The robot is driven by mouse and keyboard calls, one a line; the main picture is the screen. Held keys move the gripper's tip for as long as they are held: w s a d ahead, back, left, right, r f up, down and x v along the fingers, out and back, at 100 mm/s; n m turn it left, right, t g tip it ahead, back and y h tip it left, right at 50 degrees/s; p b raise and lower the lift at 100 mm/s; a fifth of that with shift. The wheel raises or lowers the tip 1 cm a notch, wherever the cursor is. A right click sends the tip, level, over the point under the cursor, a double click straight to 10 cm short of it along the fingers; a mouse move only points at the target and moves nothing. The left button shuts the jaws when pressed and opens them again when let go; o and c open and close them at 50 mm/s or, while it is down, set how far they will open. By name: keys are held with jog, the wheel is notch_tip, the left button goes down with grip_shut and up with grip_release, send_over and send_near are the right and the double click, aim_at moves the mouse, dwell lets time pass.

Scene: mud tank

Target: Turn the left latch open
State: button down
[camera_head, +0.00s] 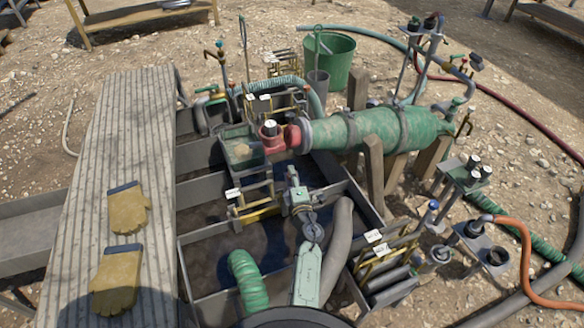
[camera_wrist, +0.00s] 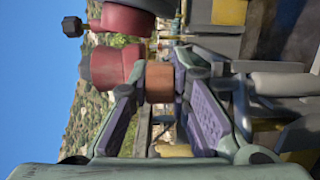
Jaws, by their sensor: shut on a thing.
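My gripper (camera_head: 293,178) reaches over the dark tank from the front, just right of the yellow-and-grey ladder-like frame. In the wrist view my gripper (camera_wrist: 160,84) has its purple-padded fingers close around a small orange-brown piece (camera_wrist: 159,82), with a red fitting just to its left. I cannot tell from the frames whether this piece is the left latch. In the head view the fingers hide what they hold. The red fitting (camera_head: 272,137) with a black-and-white knob sits at the left end of the green cylinder (camera_head: 370,130).
A ribbed walkway (camera_head: 120,150) with two yellow gloves (camera_head: 126,208) lies left. A green hose (camera_head: 247,280) and a grey hose (camera_head: 338,245) lie in the tank. A green bucket (camera_head: 339,60) stands behind. Pipes, valves and wooden supports crowd the right.

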jog(key=n+y, duration=0.1)
jog(key=n+g+y, duration=0.1)
jog(key=y+p, duration=0.1)
jog(key=y, duration=0.1)
jog(key=shift+w+d+r+n, duration=0.15)
jog(key=shift+d+n, duration=0.1)
jog(key=shift+n, duration=0.15)
jog(key=n+g+y+b, duration=0.1)
jog(key=y, duration=0.1)
jog(key=n+g+y+b, duration=0.1)
jog(key=shift+f+n+g+y+b, duration=0.35)
jog(key=shift+n+g+y+b, duration=0.05)
jog(key=n+g+y+b, duration=0.3)
jog(key=b, duration=0.3)
jog(key=shift+a+f+g, duration=0.1)
jog(key=shift+a+g, duration=0.05)
jog(key=shift+g, duration=0.25)
jog(key=n+g+y+b, duration=0.1)
jog(key=b, duration=0.1)
jog(key=n+g+y+b, duration=0.1)
jog(key=g+b, duration=0.1)
jog(key=shift+a+r, duration=0.1)
jog(key=shift+r, duration=0.15)
jog(key=shift+n+b, duration=0.3)
jog(key=shift+b, duration=0.05)
jog(key=shift+r, duration=0.15)
jog(key=c, duration=1.5)
grip_release()
